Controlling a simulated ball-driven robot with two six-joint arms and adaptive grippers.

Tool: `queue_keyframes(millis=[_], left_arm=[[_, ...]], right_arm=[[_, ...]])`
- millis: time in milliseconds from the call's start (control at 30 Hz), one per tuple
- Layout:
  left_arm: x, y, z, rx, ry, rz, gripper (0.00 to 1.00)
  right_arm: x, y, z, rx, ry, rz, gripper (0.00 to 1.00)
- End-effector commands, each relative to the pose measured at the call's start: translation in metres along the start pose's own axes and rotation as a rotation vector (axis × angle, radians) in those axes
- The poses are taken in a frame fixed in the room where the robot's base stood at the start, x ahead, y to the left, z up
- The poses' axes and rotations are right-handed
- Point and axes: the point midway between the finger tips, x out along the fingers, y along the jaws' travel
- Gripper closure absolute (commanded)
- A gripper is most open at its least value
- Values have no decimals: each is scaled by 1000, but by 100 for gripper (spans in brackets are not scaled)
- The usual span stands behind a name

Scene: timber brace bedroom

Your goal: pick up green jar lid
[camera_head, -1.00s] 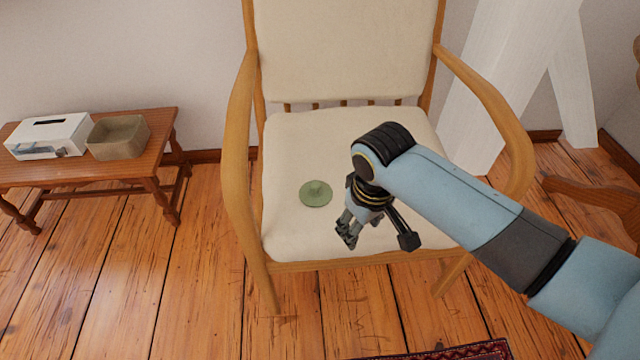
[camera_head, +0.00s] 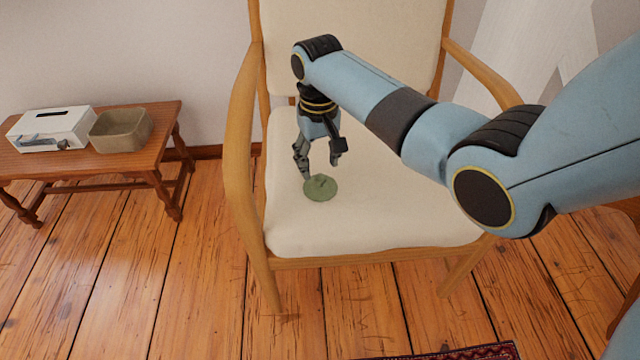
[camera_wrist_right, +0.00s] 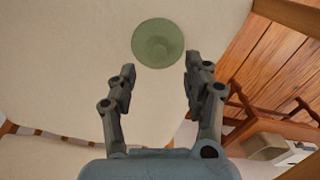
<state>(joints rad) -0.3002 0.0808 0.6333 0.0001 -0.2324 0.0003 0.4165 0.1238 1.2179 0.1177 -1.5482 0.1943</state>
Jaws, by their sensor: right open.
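From these views I cannot tell the exact height of the fingers above the seat. My left gripper is not in view.
The chair's left armrest (camera_head: 240,130) stands left of the gripper, and the backrest (camera_head: 350,30) rises behind. A small wooden bench (camera_head: 165,125) at left holds a white box (camera_head: 50,130) and a beige bin (camera_head: 120,131). The seat around the lid is clear.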

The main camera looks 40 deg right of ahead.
Motion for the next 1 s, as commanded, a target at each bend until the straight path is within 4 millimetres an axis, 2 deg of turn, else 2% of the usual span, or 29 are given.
queue_keyframes(millis=[167, 433, 667, 767, 1000], left_arm=[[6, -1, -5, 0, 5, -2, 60], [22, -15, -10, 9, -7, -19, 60], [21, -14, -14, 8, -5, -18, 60], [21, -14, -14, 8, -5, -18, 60], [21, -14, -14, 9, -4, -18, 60]], right_arm=[[13, 1, 0, 0, 1, 0, 49], [55, 3, 0, -1, -2, 1, 49], [55, 3, -1, -2, 3, 0, 49], [55, 3, -1, -1, 3, 0, 60], [55, 3, -1, -1, 2, 0, 91]])
